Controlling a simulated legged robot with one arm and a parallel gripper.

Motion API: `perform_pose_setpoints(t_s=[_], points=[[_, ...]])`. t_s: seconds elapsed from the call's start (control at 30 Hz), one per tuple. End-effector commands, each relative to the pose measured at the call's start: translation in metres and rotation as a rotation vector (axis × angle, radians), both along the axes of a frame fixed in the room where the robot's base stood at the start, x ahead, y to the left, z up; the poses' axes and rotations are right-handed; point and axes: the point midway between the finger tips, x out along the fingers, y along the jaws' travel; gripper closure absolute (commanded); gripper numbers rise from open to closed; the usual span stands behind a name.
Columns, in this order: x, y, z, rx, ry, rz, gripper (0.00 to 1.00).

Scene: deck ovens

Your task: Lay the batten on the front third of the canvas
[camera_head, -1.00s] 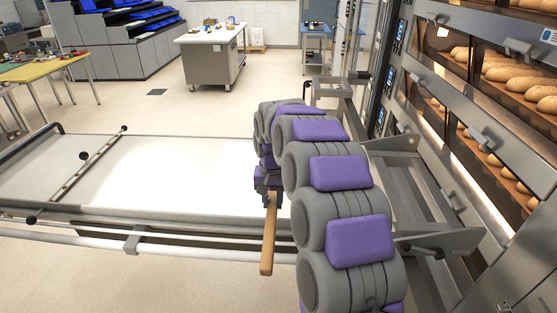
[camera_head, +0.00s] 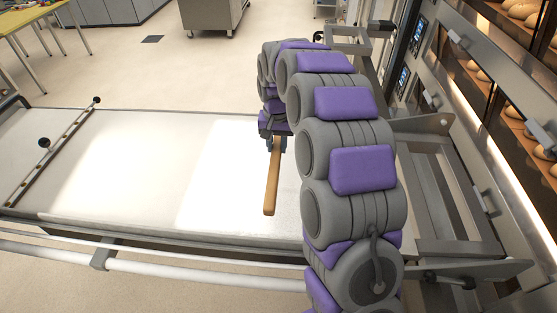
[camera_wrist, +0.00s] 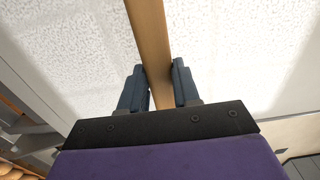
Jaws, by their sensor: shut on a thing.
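The batten (camera_head: 271,184) is a long tan wooden bar. My gripper (camera_head: 276,143) is shut on it, above the right part of the white canvas (camera_head: 150,165). In the wrist view the batten (camera_wrist: 149,40) runs between the two dark fingers of my gripper (camera_wrist: 160,88), with the pale canvas (camera_wrist: 215,45) behind it. The batten's near end points toward the canvas's near edge. Its far part is hidden by my gripper and arm. I cannot tell whether the batten touches the canvas.
A dark bar with black knobs (camera_head: 53,152) crosses the canvas at the left. A white rail (camera_head: 180,270) runs along the near side. The deck ovens (camera_head: 500,110) with loaves stand at the right, beside a metal frame (camera_head: 440,190). A grey cabinet (camera_head: 212,15) stands beyond open floor.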

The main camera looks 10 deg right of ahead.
Motion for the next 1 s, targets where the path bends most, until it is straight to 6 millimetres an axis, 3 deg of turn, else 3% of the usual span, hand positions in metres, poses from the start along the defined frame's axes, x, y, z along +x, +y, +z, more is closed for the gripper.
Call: perform_pose_setpoints(t_s=[0.1,0.53,0.87,0.9,1.0], points=[[-0.001,0.0,-0.026,0.001,0.008,0.001,1.0],[0.001,-0.005,-0.074,0.005,0.003,0.0,1.0],[0.001,-0.002,-0.077,0.002,0.0,0.0,1.0],[0.001,-0.003,-0.077,0.002,0.0,0.0,0.67],[0.001,-0.003,-0.077,0.003,0.0,0.0,0.57]])
